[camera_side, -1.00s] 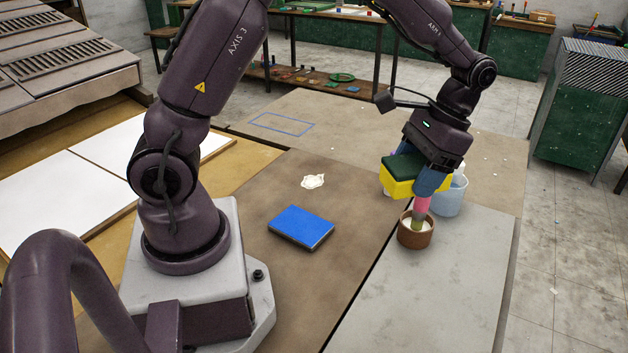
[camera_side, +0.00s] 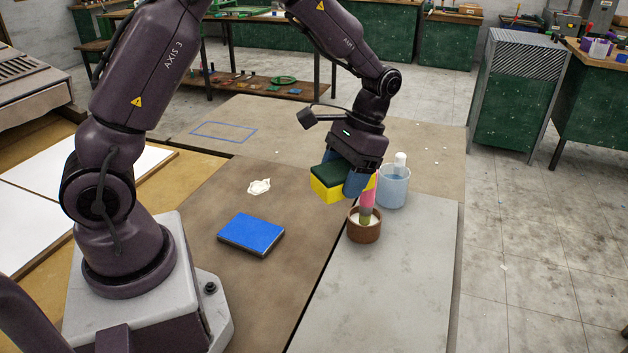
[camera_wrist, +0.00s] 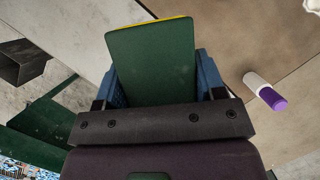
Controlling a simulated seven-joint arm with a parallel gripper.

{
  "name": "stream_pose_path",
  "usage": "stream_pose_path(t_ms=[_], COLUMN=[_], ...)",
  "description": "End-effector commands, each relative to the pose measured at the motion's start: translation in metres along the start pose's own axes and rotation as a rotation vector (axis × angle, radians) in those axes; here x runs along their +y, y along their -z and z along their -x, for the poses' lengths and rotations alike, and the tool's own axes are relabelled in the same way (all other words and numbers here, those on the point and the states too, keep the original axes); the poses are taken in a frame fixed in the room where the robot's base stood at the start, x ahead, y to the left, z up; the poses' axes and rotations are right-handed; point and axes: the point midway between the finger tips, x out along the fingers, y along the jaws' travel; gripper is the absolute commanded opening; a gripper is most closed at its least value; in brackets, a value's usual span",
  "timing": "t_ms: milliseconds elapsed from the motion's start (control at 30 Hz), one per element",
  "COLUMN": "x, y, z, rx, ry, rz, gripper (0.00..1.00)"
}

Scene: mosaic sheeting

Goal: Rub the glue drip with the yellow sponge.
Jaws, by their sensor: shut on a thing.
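The yellow sponge (camera_side: 328,191) has a dark green top layer. My gripper (camera_side: 342,172) is shut on it, with blue fingers at its sides. In the wrist view the sponge's green face (camera_wrist: 152,65) fills the space between the fingers, with a thin yellow edge at the top. The sponge appears raised above the table, just left of the brown pot. The glue drip (camera_side: 259,187) is an irregular white patch on the brown table, left of the sponge and apart from it.
A blue pad (camera_side: 251,234) lies in front of the drip. A brown pot (camera_side: 364,230) with a pink-handled tool (camera_side: 368,193) stands close beside my gripper. A bucket (camera_side: 394,188) stands behind it. A blue outline (camera_side: 224,132) marks the back table. Brown table around the drip is clear.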

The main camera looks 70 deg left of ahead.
Motion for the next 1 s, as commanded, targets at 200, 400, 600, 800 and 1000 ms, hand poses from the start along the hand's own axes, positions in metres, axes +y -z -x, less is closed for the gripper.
stream_pose_path(t_ms=[200,400,600,800,1000], x=[-0.098,-0.187,-0.257,-0.291,-0.299], y=[-0.004,-0.019,-0.039,-0.040,-0.029], z=[-0.034,-0.073,-0.109,-0.125,-0.122], rx=[-0.005,-0.005,-0.004,-0.002,-0.001], ry=[-0.042,0.002,0.099,0.231,0.320], rz=[0.104,-0.006,-0.242,-0.558,-0.772], gripper=[0.41,0.41,0.41,0.41,0.41])
